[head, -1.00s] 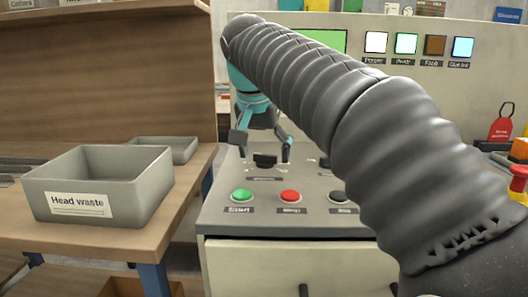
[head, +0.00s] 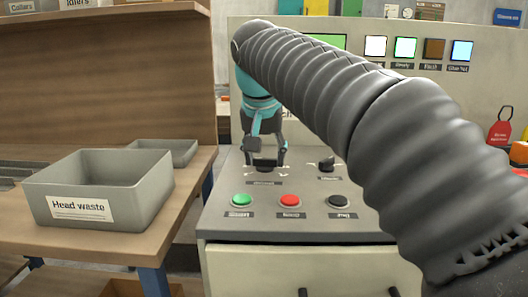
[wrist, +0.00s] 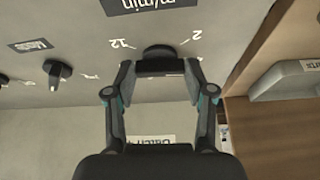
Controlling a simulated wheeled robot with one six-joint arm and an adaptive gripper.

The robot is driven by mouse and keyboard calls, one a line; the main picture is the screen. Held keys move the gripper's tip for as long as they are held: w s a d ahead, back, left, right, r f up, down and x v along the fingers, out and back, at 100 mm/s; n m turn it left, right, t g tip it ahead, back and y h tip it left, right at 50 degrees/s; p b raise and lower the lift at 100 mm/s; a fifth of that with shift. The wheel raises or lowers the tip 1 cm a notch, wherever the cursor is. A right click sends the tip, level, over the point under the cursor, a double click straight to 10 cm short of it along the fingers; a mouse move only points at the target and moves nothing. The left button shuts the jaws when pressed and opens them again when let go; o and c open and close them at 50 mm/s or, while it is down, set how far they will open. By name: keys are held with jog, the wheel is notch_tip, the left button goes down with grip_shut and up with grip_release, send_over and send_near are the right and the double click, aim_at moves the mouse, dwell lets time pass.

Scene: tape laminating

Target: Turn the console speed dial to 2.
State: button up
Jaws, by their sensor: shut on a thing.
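The speed dial (head: 265,166) is a dark knob on the grey console top (head: 222,217). In the wrist view, the dial (wrist: 158,50) sits below an "m/min" label, with the marks 12 (wrist: 122,43) to its left and 2 (wrist: 195,35) to its right. My gripper (head: 266,158) reaches down over the dial with its fingers shut on it. In the wrist view, my gripper (wrist: 162,72) has one finger at each side of the dial's dark grip. Which mark the dial points to cannot be told.
A second dark knob (head: 327,164) stands to the right of the dial. Green (head: 242,201), red (head: 290,201) and black (head: 338,201) buttons line the console front. A "Head waste" bin (head: 80,209) stands on the wooden bench at left. My arm hides part of the console.

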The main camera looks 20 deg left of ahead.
jog(key=n, duration=0.2)
jog(key=n+y, duration=0.1)
jog(key=n, duration=0.1)
jog(key=shift+w+d+g+y, duration=0.1)
jog(key=shift+d+g+y, duration=0.1)
jog(key=shift+g+y, duration=0.1)
jog(key=shift+d+n+g+y, duration=0.1)
jog(key=shift+n+g+y, duration=0.35)
jog(key=shift+n, duration=1.65)
jog(key=o, duration=1.2)
jog(key=shift+c, duration=0.2)
jog(key=v, duration=1.2)
jog(key=shift+d+f, duration=0.1)
